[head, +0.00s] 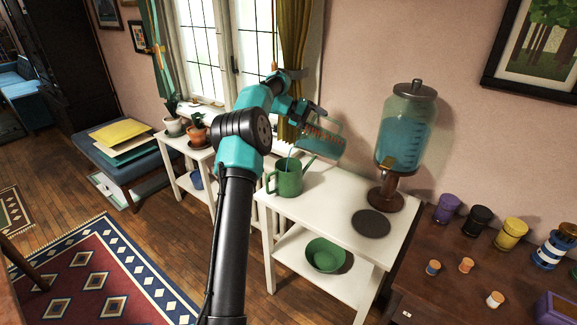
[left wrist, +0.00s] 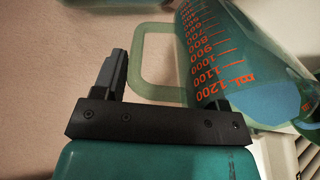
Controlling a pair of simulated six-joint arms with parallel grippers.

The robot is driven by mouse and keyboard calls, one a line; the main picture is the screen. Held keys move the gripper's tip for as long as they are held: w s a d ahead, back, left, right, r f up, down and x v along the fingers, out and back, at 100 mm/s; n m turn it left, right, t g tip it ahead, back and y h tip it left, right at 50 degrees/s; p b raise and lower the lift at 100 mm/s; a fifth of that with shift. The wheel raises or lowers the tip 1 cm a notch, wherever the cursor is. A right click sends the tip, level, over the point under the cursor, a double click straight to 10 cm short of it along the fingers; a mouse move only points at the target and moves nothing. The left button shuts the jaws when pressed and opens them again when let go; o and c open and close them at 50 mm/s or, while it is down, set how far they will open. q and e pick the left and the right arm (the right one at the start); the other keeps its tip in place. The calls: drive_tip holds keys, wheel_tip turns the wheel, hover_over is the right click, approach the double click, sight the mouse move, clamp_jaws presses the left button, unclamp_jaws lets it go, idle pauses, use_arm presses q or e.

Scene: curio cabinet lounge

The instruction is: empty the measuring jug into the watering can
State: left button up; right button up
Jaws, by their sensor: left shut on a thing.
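The clear measuring jug (head: 325,140) with red markings is tilted in the air above the white stand. My left gripper (head: 312,112) is shut on its handle, which shows pale green in the left wrist view (left wrist: 148,62). Blue water shows inside the jug in the left wrist view (left wrist: 270,95). The green watering can (head: 288,181) stands upright on the stand, below and left of the jug. A thin bluish streak shows between the jug's lower left end and the can's top. The water level inside the can is hidden. My right gripper is out of view.
A glass water dispenser (head: 407,125) on a brown base stands right of the jug, near a dark round mat (head: 371,223). A green bowl (head: 326,254) sits on the stand's lower shelf. Potted plants (head: 198,131) are at left. Several jars stand on the brown table (head: 440,275).

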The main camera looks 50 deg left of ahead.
use_arm(q)
drive_tip(key=shift+s+a+r+t+h, duration=0.85)
drive_tip(key=shift+s+a+h, duration=0.1)
drive_tip(key=shift+a, duration=0.1)
idle(2.9)
drive_tip(key=shift+s+a+r+t+h, duration=0.25)
drive_tip(key=shift+s+a+t+h, duration=0.2)
drive_tip(key=shift+s+a+h, duration=0.25)
idle(1.6)
drive_tip(key=shift+w, duration=0.1)
drive_tip(key=shift+w+d+y, duration=0.3)
drive_tip(key=shift+d+y, duration=0.05)
drive_tip(key=shift+y, duration=0.1)
drive_tip(key=shift+w+d+f+g+y, duration=0.45)
drive_tip(key=shift+w+d+g+y, duration=0.2)
drive_tip(key=shift+d+g, duration=0.1)
